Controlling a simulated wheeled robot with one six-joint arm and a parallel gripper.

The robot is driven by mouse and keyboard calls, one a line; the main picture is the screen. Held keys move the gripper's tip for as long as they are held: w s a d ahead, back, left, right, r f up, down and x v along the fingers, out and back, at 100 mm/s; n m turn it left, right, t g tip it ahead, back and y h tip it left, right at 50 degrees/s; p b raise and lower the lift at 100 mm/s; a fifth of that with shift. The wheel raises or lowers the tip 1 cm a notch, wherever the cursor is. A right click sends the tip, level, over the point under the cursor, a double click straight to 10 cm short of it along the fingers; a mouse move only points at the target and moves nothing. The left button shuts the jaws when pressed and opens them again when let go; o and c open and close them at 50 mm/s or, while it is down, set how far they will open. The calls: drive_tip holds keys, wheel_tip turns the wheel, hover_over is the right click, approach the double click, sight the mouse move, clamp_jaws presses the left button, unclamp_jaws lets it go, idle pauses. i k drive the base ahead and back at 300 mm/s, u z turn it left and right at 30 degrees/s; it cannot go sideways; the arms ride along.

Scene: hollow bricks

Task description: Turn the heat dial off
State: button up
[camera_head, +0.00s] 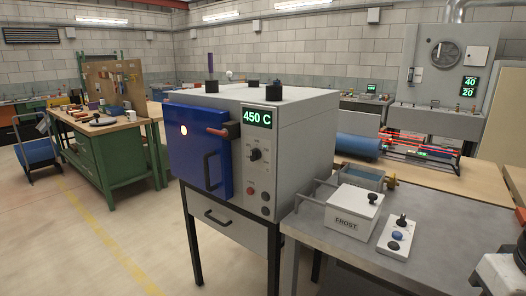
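The heat dial (255,154) is a small black knob on the light grey front panel of a furnace (290,140). It sits just below a display (257,117) that reads 450 C in green. A pale pointer mark shows on or beside the dial, but its exact setting is too small to read. The furnace's blue door (199,160) looks shut, with a glowing orange spot on it. A red-gripped lever (217,131) reaches across the door's right edge.
A metal bench (330,238) at the right holds a white FROST box (346,222) and a small control box (396,238). A round button (250,190) sits below the dial. A green workbench (115,150) stands at the left. The floor in front left is clear.

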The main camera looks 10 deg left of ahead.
sight(255, 153)
drive_tip(key=u, duration=0.5)
drive_tip(key=i, duration=0.85)
drive_tip(key=u, duration=0.8)
